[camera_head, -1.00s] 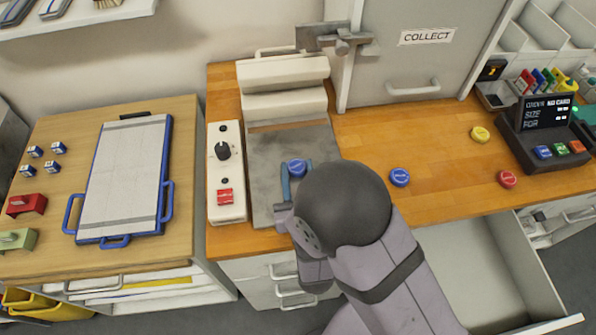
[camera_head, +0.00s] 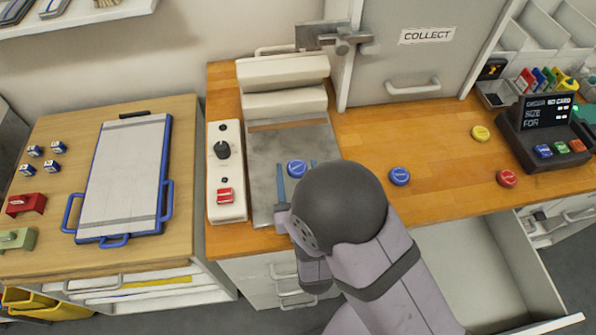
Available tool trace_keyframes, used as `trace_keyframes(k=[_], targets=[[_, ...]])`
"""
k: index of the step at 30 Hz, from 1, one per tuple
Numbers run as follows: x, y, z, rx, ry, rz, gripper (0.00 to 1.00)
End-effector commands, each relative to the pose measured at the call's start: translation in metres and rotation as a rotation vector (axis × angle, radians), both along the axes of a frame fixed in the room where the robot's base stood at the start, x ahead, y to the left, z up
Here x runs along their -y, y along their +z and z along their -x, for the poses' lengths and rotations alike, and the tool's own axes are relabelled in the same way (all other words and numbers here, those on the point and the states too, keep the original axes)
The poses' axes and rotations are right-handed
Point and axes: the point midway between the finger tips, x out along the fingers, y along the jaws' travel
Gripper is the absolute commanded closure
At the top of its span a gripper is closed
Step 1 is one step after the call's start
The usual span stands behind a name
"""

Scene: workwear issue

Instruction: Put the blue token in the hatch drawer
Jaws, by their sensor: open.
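One blue token (camera_head: 297,169) is on the grey metal plate of the press-like device (camera_head: 262,175). My gripper (camera_head: 297,172) is over this plate, with its blue fingers apart on either side of that token. The near part of the gripper is hidden behind my dark wrist. A second blue token (camera_head: 400,176) lies on the wooden counter to the right, clear of the gripper. An open, empty-looking drawer (camera_head: 465,262) sticks out below the counter, under the hatch marked COLLECT (camera_head: 425,55). My arm covers part of the drawer's left side.
A yellow token (camera_head: 480,134) and a red token (camera_head: 507,179) lie on the counter (camera_head: 440,150). A card terminal (camera_head: 545,130) stands at the right. A control box (camera_head: 226,172) is left of the plate. A blue-framed board (camera_head: 125,180) lies on the left table.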

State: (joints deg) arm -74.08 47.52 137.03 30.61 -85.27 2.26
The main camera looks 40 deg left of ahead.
Motion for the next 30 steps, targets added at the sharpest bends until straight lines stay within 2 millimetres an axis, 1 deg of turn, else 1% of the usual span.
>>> trace_keyframes(k=[2,4,9,10,12,24,30], targets=[[0.0,0.004,0.0,0.0,0.0,0.0,0.44],[0.004,0.002,0.005,-0.001,0.002,0.002,0.44],[0.019,0.004,0.022,-0.001,0.003,0.002,0.44],[0.021,0.007,0.024,0.0,0.004,0.0,0.44],[0.02,0.019,0.022,0.002,0.0,-0.006,0.44],[0.021,0.066,0.022,0.0,-0.001,0.002,0.44],[0.02,0.076,0.022,0.0,0.0,0.001,0.44]])
